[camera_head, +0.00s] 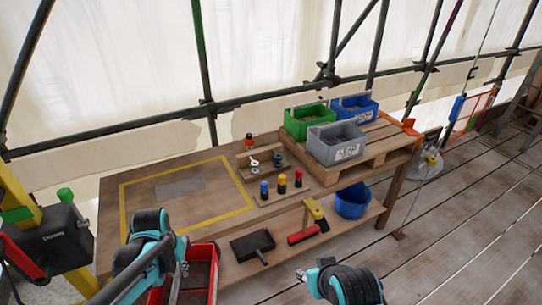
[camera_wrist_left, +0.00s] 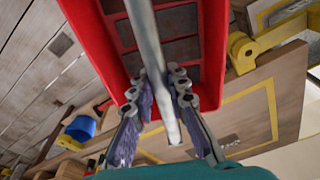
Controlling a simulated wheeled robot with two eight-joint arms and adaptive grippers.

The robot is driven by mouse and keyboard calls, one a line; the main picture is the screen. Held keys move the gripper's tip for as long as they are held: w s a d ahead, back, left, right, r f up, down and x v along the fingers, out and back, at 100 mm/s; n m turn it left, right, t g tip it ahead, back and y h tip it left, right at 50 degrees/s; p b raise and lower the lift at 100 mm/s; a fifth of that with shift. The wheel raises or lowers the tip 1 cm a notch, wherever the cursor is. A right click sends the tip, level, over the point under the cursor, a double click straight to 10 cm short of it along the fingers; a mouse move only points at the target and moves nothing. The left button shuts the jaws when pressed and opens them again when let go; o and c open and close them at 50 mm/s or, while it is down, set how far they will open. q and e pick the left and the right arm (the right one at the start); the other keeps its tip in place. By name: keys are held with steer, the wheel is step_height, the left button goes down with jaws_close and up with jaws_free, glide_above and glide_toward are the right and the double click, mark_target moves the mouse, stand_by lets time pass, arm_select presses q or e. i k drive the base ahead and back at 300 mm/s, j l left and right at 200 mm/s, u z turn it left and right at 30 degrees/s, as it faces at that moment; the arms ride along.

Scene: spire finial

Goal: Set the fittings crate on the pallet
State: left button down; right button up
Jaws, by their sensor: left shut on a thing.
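The red crate (camera_head: 216,262), which I take as the fittings crate, hangs at the front of the bench in the head view, partly cut off by the bottom edge. Its red wall (camera_wrist_left: 103,62) and compartments show in the left wrist view. My left gripper (camera_head: 181,268) is shut on its grey bar handle (camera_wrist_left: 147,38); the fingers (camera_wrist_left: 180,92) close around the bar. The wooden pallet (camera_head: 370,160) lies on the right end of the bench. My right gripper (camera_head: 308,274) is at the bottom centre, mostly hidden by its arm; its jaws are unclear.
A green bin (camera_head: 308,126), a blue bin (camera_head: 366,109) and a grey bin (camera_head: 324,150) occupy much of the pallet. Coloured pegs (camera_head: 281,184) stand left of it. A blue bucket (camera_head: 353,203), yellow-headed tool (camera_head: 315,212) and brush (camera_head: 252,246) are on the lower shelf.

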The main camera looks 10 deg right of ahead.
mark_target(378, 138)
steer(key=i+l+u, duration=0.25)
steer(key=l, duration=2.35)
steer(key=l+u, duration=0.3)
steer(key=l, duration=2.35)
